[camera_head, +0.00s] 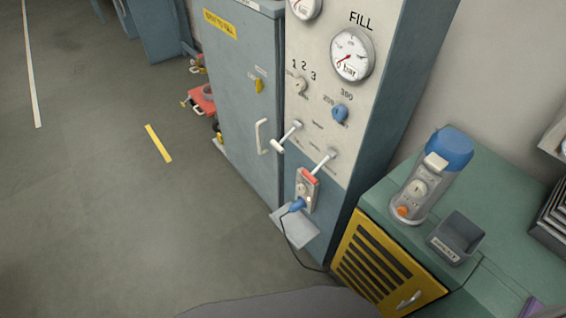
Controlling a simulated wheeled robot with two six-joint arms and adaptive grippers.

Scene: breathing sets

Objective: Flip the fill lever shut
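A tall panel (322,92) has a gauge (352,54) marked FILL near its top, reading near 0 bar. Two small levers with pale handles stick out low on the panel: a left lever (288,136) and a right lever (322,163). Neither of my grippers is in view.
A blue-grey cabinet (235,90) with a pale handle stands left of the panel. A device with a blue plug (297,205) sits below the levers. A blue-topped canister (430,175) and grey bin (456,238) stand on a green counter at right. Floor at left is mostly clear.

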